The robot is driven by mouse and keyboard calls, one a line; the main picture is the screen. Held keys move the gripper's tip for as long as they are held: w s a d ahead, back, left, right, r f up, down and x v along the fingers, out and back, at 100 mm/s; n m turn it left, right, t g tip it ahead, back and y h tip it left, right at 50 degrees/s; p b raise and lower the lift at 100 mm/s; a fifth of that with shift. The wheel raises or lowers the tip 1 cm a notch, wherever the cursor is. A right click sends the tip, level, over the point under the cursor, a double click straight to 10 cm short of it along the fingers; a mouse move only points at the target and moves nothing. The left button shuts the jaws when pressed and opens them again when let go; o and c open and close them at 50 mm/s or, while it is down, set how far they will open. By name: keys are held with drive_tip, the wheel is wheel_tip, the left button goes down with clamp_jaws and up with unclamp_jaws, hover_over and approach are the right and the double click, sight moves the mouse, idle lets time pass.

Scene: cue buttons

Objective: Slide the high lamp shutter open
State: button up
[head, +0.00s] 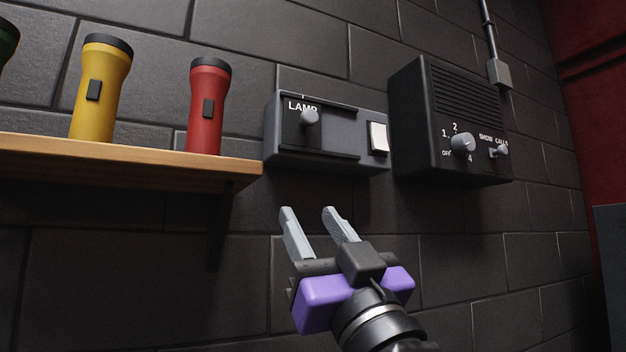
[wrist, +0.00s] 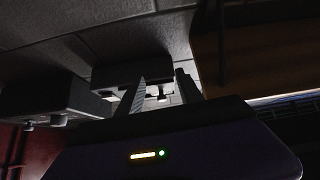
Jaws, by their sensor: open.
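The lamp box (head: 325,165) is a grey case on the dark block wall, lettered "LAMP". A dark shutter panel (head: 335,142) sits between its upper and lower rails, with a round grey knob (head: 309,118) at the left, partly over the lettering.
A wooden shelf (head: 120,155) with yellow (head: 98,90) and red (head: 206,110) torches is left of the lamp box, its end close to it. A black speaker box (head: 425,120) with a dial and a small knob is close on the right. The wall below is clear.

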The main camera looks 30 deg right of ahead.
drive_tip(key=m+t, duration=0.1)
approach(312, 119)
drive_tip(key=w, duration=0.1)
drive_tip(key=p+x, duration=0.1)
drive_tip(key=x, duration=0.1)
drive_tip(key=p+x, duration=0.1)
drive_tip(key=x, duration=0.1)
drive_tip(key=p+x, duration=0.1)
drive_tip(key=x, duration=0.2)
drive_tip(key=shift+s+r, duration=0.3)
drive_tip(key=shift+r, duration=0.15)
drive_tip(key=shift+w+r+p, duration=0.4)
drive_tip(key=shift+w+p, duration=0.05)
drive_tip(key=shift+w, duration=0.15)
drive_tip(key=shift+c, duration=0.4)
clamp_jaws()
